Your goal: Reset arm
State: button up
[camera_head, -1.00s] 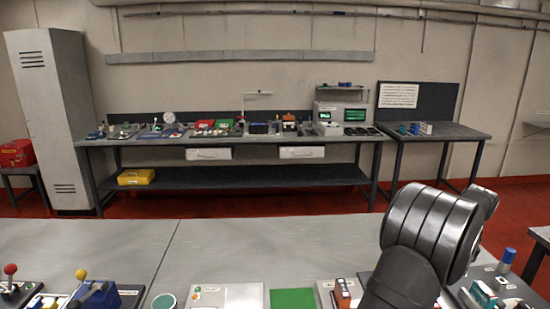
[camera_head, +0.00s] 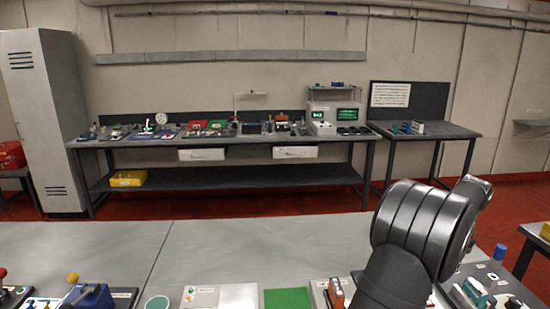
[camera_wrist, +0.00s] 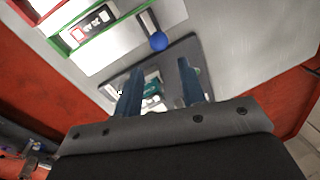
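My gripper (camera_wrist: 159,68) shows in the wrist view as two bluish fingers held apart, with nothing gripped between them. It is above a dark plate (camera_wrist: 205,75) that carries a teal-and-white part (camera_wrist: 152,88) and a blue knob (camera_wrist: 158,41). The fingers hide part of the plate, and I cannot tell how high they are above it. In the head view my dark arm is bent at the right front, and the gripper itself is hidden. A plate with a blue-topped post (camera_head: 498,254) lies right of the arm.
The front table (camera_head: 250,245) has free room behind its front row. That row holds a green pad (camera_head: 287,300), a yellow-knobbed lever (camera_head: 73,278) and a white panel (camera_head: 238,297). A long workbench (camera_head: 220,141) with devices stands across the red floor, beside a grey locker (camera_head: 42,120).

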jog(key=f, duration=0.3)
jog(key=w+f, duration=0.1)
jog(key=f, duration=0.4)
jog(key=shift+w+d+f, duration=0.1)
jog(key=shift+w+f, duration=0.2)
jog(key=shift+f, duration=0.05)
jog(key=a, duration=0.4)
jog(key=shift+a+r, duration=0.1)
jog(key=shift+a, duration=0.2)
jog(key=s+a+r, duration=0.1)
jog(key=s+r, duration=0.1)
jog(key=r, duration=0.7)
jog(key=s+r, duration=0.2)
jog(key=r, duration=0.7)
jog(key=s+a+r+n+t+h, duration=0.1)
jog(key=s+a+r, duration=0.5)
jog(key=r, duration=0.2)
jog(key=shift+s+a+t+h, duration=0.35)
jog(key=shift+s+t+h, duration=0.05)
jog(key=shift+o, duration=0.4)
